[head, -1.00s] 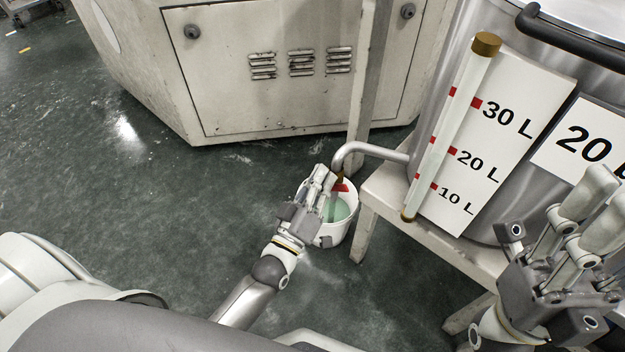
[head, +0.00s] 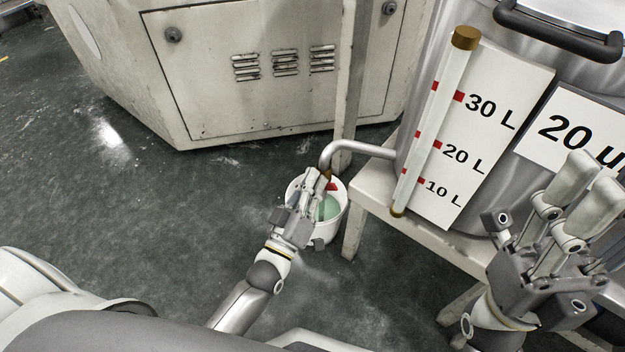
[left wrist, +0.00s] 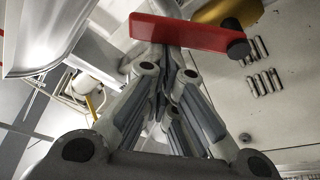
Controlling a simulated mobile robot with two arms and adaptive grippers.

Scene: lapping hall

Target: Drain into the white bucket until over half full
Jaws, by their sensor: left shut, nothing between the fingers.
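The white bucket (head: 338,228) stands on the floor beside the stand, under the bent drain pipe (head: 345,145). Pale green liquid (head: 328,207) shows inside, below the rim; my gripper hides part of it, so its exact level is hard to tell. A red valve lever (head: 332,186) sits at the spout and looks large in the left wrist view (left wrist: 190,35). My left gripper (head: 314,177) is shut and empty, its tips close to the lever; contact is unclear. My right gripper (head: 592,182) is raised before the tank; its finger gap is unclear.
The steel tank (head: 480,50) rests on a pale stand (head: 370,190). Its sight tube (head: 432,130) has marks for 10, 20 and 30 L; the level in it is unclear. A dirty cabinet (head: 240,100) stands behind. The floor to the left is clear.

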